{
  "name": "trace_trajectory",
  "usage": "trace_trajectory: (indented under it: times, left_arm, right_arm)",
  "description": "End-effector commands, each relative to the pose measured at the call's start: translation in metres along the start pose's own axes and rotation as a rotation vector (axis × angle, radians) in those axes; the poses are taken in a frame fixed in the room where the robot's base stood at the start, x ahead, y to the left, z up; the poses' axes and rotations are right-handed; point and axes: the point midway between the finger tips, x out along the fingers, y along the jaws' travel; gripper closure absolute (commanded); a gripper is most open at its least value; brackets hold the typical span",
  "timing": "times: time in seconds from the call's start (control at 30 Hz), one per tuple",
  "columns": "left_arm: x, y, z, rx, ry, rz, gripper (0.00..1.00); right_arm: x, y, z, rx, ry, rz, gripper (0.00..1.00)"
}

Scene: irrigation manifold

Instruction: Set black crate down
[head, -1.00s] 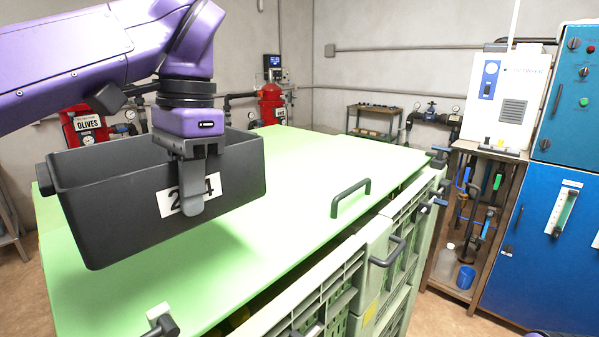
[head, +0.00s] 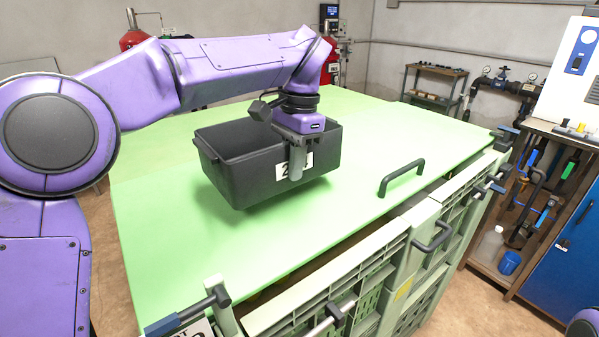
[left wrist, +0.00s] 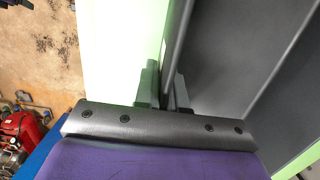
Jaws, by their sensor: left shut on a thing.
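The black crate (head: 240,165) hangs from my left gripper (head: 296,160) over the green tabletop (head: 400,140) in the head view. It has a white label with dark digits, partly hidden by a gripper finger. My left gripper is shut on the crate's near wall, at the rim. The crate looks slightly tilted and appears close above the tabletop; I cannot tell if its lower corner touches. In the left wrist view, the crate's wall (left wrist: 225,60) shows right of the fingers (left wrist: 165,95). My right gripper is not in view.
A dark handle (head: 401,178) stands on the tabletop right of the crate. Green slatted bins (head: 440,240) with dark handles line the front edge. A tool shelf (head: 535,200) and blue cabinet (head: 565,260) stand at the right. The tabletop around the crate is clear.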

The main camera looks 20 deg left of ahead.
Motion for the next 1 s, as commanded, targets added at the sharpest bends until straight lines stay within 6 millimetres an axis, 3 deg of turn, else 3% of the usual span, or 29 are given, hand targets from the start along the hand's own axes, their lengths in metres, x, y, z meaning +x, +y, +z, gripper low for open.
trace_trajectory:
  times: [0.27,0.47,0.83,0.87,0.9,1.0]
  left_arm:
    - [0.022,-0.011,-0.024,0.000,0.000,-0.001,1.00]
    - [0.055,-0.012,-0.029,0.000,0.001,0.000,1.00]
    - [0.061,-0.012,-0.030,-0.001,0.003,-0.001,1.00]
    - [0.060,-0.012,-0.030,-0.001,0.001,0.000,0.80]
    - [0.060,-0.012,-0.030,-0.001,0.001,0.000,0.67]
    - [0.060,-0.012,-0.030,-0.001,0.001,0.000,0.65]
  right_arm:
    - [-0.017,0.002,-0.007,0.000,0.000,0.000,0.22]
    - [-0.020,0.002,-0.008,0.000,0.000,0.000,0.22]
    - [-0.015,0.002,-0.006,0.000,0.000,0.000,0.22]
    - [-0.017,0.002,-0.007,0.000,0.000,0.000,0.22]
    - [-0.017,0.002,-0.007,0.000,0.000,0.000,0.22]
    - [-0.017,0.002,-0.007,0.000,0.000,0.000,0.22]
